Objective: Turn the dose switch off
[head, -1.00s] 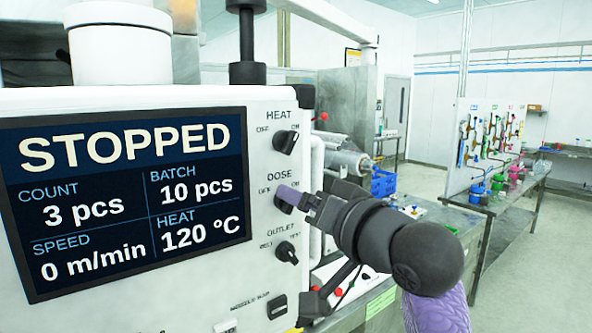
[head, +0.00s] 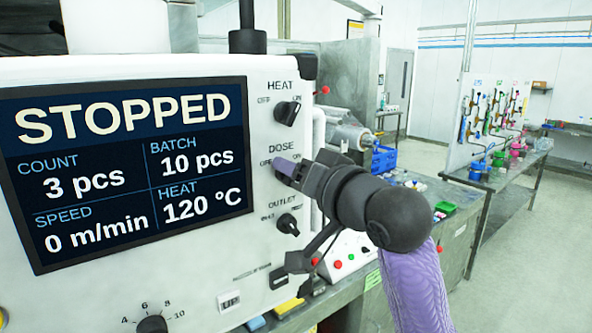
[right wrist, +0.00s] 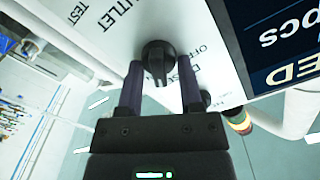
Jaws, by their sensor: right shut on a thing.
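The dose switch is a black rotary knob on the white machine panel, under the DOSE label with OFF at left and ON at right. In the head view my right gripper (head: 288,171) covers most of it, so which way it points is hard to tell. In the right wrist view the dose switch (right wrist: 158,57) sits between the two purple fingers of my right gripper (right wrist: 158,75), which is shut on it. The display (head: 130,160) reads STOPPED, count 3 pcs, batch 10 pcs, speed 0 m/min, heat 120 °C. My left gripper is not in view.
The heat switch (head: 287,112) is just above the dose switch and the outlet switch (head: 288,224) just below.

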